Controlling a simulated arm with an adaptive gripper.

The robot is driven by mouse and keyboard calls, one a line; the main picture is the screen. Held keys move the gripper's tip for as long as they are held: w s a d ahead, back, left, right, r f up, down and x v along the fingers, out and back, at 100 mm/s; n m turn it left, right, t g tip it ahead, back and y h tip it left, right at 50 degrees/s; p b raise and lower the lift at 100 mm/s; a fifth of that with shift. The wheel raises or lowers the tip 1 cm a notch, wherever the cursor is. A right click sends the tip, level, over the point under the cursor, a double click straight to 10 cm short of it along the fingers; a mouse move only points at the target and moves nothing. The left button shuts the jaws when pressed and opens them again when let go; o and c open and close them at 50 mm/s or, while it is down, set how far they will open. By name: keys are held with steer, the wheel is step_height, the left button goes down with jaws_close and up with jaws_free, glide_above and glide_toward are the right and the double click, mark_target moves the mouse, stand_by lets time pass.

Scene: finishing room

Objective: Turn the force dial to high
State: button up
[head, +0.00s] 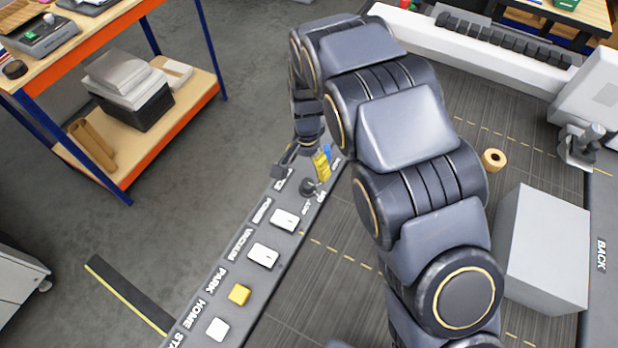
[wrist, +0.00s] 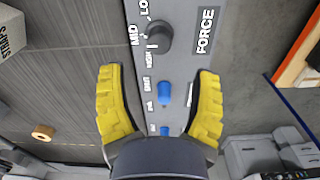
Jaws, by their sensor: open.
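The force dial (wrist: 159,37) is a dark round knob on a grey control panel (wrist: 182,58), beside the label FORCE. Marks LO, MID and apparently HIGH run along its left side in the wrist view. I cannot clearly tell which mark its pointer faces. In the head view the dial (head: 309,187) shows just in front of my gripper. My gripper (wrist: 158,73) has two yellow fingers spread wide, with nothing between the tips. The dial lies beyond the fingertips in the wrist view, apart from them.
A blue knob (wrist: 164,93) sits on the panel between my fingers, with a smaller blue one (wrist: 165,131) nearer my palm. White buttons (head: 263,255) and a yellow button (head: 239,294) line the panel. A shelf table (head: 165,105) stands at left, a grey box (head: 545,250) at right.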

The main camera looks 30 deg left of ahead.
mark_target(308, 182)
step_height(308, 182, down, 8)
steer(key=shift+r, duration=0.2)
jaws_close()
